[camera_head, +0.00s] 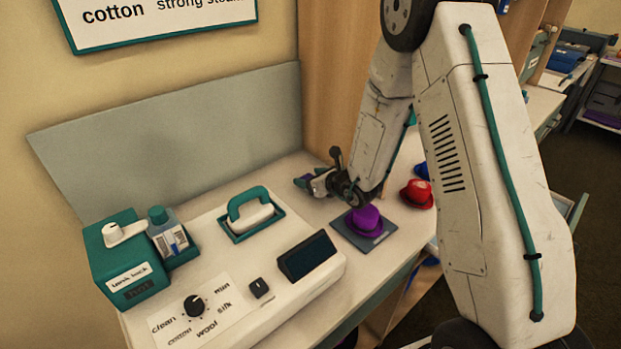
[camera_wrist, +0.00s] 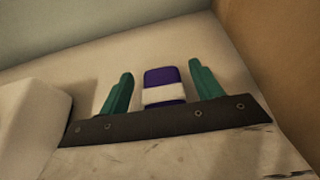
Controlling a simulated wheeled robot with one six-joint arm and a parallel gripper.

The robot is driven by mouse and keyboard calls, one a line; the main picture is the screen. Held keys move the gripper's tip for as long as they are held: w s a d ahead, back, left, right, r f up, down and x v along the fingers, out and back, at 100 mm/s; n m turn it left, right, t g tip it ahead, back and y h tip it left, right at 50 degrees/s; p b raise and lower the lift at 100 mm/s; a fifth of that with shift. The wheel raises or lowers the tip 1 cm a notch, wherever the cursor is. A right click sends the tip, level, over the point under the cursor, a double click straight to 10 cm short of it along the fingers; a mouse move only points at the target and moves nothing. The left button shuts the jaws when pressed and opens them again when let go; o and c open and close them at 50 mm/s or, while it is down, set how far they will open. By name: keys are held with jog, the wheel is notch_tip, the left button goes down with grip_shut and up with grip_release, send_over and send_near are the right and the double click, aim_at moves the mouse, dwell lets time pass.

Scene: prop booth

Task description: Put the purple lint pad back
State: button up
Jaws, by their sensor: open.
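A purple pad with a white band (camera_wrist: 165,87), which looks like the lint pad, lies on the pale counter in the wrist view. It sits between the two green fingers of my gripper (camera_wrist: 158,92), nearer the right finger. The fingers are apart, with a gap showing on the left of the pad. In the head view my gripper (camera_head: 316,182) is low over the counter by the back panel. A small bit of purple (camera_head: 303,184) shows at its tips, partly hidden by it.
A purple hat (camera_head: 363,219) sits on a grey plate (camera_head: 347,233) just in front of my gripper. A red hat (camera_head: 417,194) and a blue one (camera_head: 421,171) stand to the right. The white console (camera_head: 238,285), with teal-handled block (camera_head: 250,214) and teal tank (camera_head: 120,255), fills the left.

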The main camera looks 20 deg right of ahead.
jog(key=v, duration=1.1)
jog(key=shift+s+d+r, duration=0.1)
jog(key=shift+s+r, duration=0.1)
jog(key=shift+s, duration=0.1)
jog(key=s+a+r+n+g+y, duration=0.2)
jog(key=s+a+r+n+y, duration=0.15)
jog(key=a+r+n, duration=0.3)
jog(key=s+a+r+n+g+y, duration=0.3)
jog(key=s+a+r+n, duration=0.15)
jog(key=r, duration=0.25)
jog(key=s+a+r+n+g, duration=0.2)
jog(key=s+n+g, duration=0.1)
jog(key=s+n, duration=0.2)
jog(key=s+a+r+n+g, duration=0.2)
jog(key=s+r+n+g, duration=0.1)
jog(key=s+n, duration=0.25)
jog(key=s+d+r+n+h, duration=0.3)
jog(key=s+d+n+h, duration=0.7)
jog(key=s+d+h, duration=0.2)
jog(key=shift+s+d, duration=1.1)
jog(key=shift+s, duration=0.05)
